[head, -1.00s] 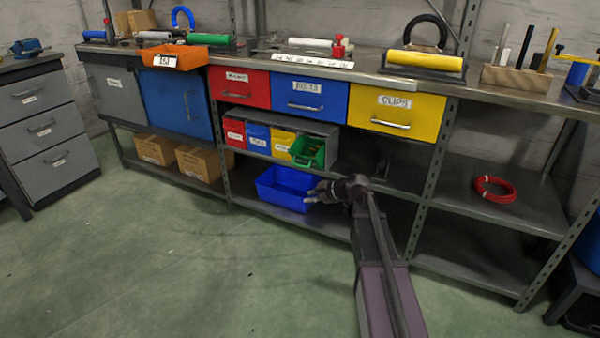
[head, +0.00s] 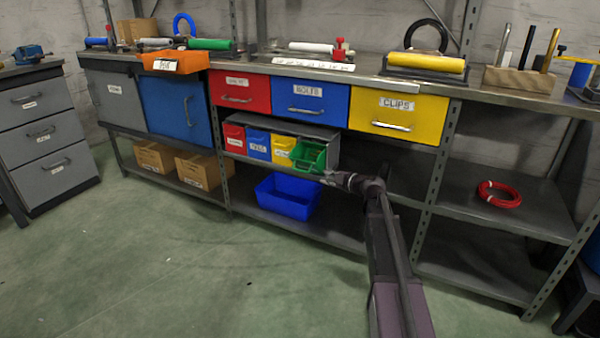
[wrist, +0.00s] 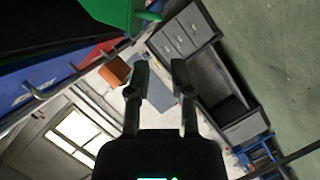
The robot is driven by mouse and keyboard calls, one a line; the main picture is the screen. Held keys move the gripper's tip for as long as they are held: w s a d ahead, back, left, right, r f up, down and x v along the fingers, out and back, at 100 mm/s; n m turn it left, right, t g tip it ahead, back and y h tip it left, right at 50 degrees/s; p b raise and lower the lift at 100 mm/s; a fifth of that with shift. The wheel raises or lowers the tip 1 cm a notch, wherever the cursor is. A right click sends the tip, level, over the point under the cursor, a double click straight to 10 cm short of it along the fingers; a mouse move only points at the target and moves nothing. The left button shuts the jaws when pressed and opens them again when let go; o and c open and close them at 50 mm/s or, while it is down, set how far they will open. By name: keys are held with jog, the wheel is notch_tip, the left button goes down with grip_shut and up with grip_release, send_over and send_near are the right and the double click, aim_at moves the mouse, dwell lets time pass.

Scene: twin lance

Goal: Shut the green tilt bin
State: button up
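The green tilt bin (head: 309,156) is the rightmost of a row of small bins under the drawers, and it is tipped out at the front. In the wrist view a green part (wrist: 108,12), which looks like this bin, shows at the top left edge. My gripper (head: 328,177) is just below and to the right of the green bin in the head view. In the wrist view my gripper's two fingers (wrist: 163,68) stand apart with nothing between them. I cannot tell whether it touches the bin.
Red (head: 234,137), blue (head: 257,143) and yellow (head: 282,150) tilt bins stand left of the green one and look closed. A blue tub (head: 287,197) sits on the lower shelf below. Red (head: 240,90), blue (head: 310,99) and yellow (head: 398,117) drawers are above. The floor in front is clear.

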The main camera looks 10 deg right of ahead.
aim_at(302, 171)
jog(key=shift+w+a, duration=0.1)
jog(key=shift+w, duration=0.05)
jog(key=b+x, duration=0.3)
jog(key=x, duration=1)
jog(key=shift+w+a+f, duration=0.1)
jog(key=shift+w+a, duration=0.05)
jog(key=shift+w, duration=0.1)
grip_shut()
